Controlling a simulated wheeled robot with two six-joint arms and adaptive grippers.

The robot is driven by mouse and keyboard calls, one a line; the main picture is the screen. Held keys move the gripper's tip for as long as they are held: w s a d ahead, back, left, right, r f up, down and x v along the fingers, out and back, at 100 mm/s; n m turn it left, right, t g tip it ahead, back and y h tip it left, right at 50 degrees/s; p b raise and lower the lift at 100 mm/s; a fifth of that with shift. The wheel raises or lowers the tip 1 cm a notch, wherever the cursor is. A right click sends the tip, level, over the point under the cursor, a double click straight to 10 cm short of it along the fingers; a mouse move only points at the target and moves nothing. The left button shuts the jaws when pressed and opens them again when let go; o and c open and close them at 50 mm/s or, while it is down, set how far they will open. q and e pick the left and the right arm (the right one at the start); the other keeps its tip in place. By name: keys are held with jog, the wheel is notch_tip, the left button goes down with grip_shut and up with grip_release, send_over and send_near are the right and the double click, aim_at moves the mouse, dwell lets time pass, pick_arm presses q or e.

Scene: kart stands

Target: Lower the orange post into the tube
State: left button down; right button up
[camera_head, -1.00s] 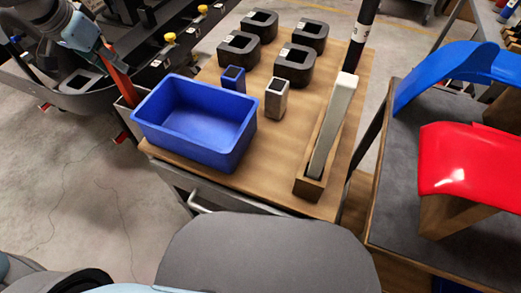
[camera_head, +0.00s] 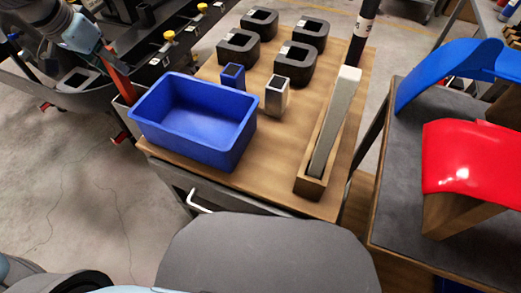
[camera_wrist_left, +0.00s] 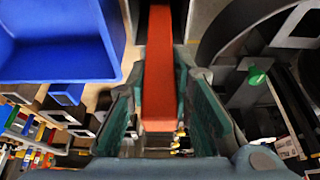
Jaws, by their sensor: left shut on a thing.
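The orange post (camera_head: 118,76) is at the upper left of the head view, tilted in the picture, its lower end at the grey square tube (camera_head: 124,115) beside the blue bin. I cannot tell whether its end is inside the tube or just above it. My left gripper (camera_head: 102,53) is shut on the upper part of the post. In the left wrist view, the post (camera_wrist_left: 158,90) lies between the green-padded fingers. The tube's mouth is mostly hidden by the post and the bin. My right gripper is not in view.
The blue bin (camera_head: 150,120) stands close right of the tube on the wooden bench top (camera_head: 265,160). A black kart frame (camera_head: 70,95) with yellow knobs is at the left. Dark blocks, small tubes and a long pale bar (camera_head: 335,120) occupy the bench. The bench front is clear.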

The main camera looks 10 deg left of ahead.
aim_at(120, 77)
pick_arm(q)
jog(key=shift+f+b, duration=1.7)
jog(key=shift+f, duration=0.1)
dwell(0.6)
jog(key=c, duration=1.3)
grip_release()
jog(key=shift+c, duration=0.2)
